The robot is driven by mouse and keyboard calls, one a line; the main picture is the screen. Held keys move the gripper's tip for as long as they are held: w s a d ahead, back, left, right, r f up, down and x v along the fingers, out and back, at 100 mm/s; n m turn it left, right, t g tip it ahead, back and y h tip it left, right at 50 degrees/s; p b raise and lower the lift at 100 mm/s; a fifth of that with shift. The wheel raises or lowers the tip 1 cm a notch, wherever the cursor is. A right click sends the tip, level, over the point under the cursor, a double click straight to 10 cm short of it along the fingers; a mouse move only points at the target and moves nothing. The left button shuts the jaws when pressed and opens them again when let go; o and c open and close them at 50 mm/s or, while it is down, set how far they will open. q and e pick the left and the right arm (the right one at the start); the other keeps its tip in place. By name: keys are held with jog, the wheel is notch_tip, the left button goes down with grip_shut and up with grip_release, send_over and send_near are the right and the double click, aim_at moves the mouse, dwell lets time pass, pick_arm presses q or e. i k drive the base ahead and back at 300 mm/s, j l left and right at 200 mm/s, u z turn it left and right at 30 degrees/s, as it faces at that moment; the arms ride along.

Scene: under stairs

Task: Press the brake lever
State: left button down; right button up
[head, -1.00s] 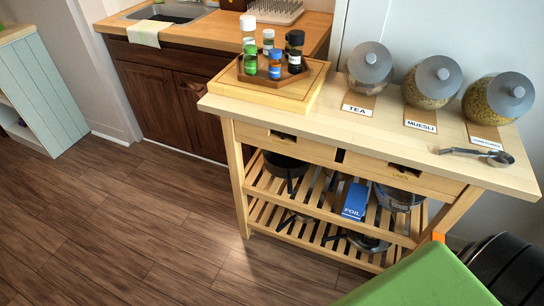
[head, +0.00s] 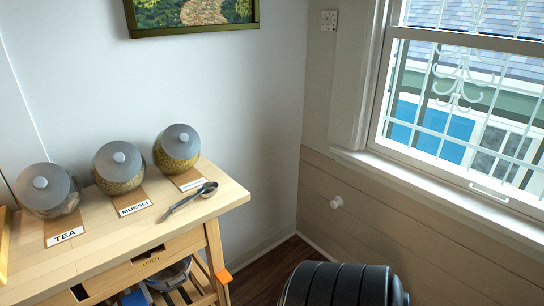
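I cannot make out a brake lever for certain in the head view. A small orange piece (head: 223,276) shows at the right front leg of the wooden cart (head: 105,250), low in the picture; I cannot tell what it is. Below it, the leg's foot and the floor around it are out of view. Neither of my grippers shows.
Jars labelled tea (head: 47,190) and muesli (head: 118,168), a third jar (head: 177,147) and a metal scoop (head: 190,198) are on the cart top. A black ribbed object (head: 345,285) is at the bottom. Bare floor (head: 265,272) shows right of the cart, by the wall and window (head: 465,100).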

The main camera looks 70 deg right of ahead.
aim_at(223, 277)
jog(key=z, duration=1.7)
jog(key=i+j+z, duration=0.2)
jog(key=j, duration=0.15)
jog(key=i+j+z, duration=0.25)
jog(key=k+j, duration=0.1)
